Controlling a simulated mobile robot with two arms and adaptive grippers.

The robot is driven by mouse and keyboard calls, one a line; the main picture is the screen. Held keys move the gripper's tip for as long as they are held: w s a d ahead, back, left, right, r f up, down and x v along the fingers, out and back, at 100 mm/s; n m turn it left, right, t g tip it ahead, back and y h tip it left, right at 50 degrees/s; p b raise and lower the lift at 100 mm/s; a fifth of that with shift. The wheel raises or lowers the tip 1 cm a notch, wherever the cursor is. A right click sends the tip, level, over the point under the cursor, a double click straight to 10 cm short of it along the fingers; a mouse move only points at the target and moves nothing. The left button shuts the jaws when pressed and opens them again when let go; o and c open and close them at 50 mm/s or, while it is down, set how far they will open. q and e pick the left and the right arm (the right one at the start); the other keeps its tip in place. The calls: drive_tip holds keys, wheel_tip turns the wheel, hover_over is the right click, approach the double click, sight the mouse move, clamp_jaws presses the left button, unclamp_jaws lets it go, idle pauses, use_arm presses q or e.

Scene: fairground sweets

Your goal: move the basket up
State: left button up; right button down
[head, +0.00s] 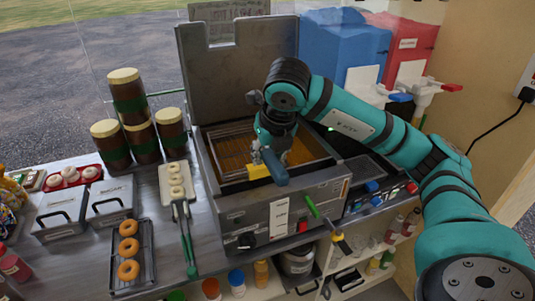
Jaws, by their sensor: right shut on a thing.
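The wire basket (232,146) sits in the fryer's (284,208) open well, down at the orange oil. My right gripper (269,157) comes from above and is shut at the basket's handle (276,177), which juts out over the fryer's front edge. My wrist hides part of the basket and of the grip. My left gripper is not in view.
Blue (343,50) and red (408,42) slush machines stand behind right.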

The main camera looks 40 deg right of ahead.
wheel_tip(320, 180, down, 3)
drive_tip(key=b, duration=0.2)
drive_tip(key=shift+b, duration=0.4)
drive_tip(key=c, duration=1.1)
unclamp_jaws()
drive_tip(key=shift+r, duration=0.1)
drive_tip(key=shift+o, duration=0.3)
drive_tip(key=v, duration=1.2)
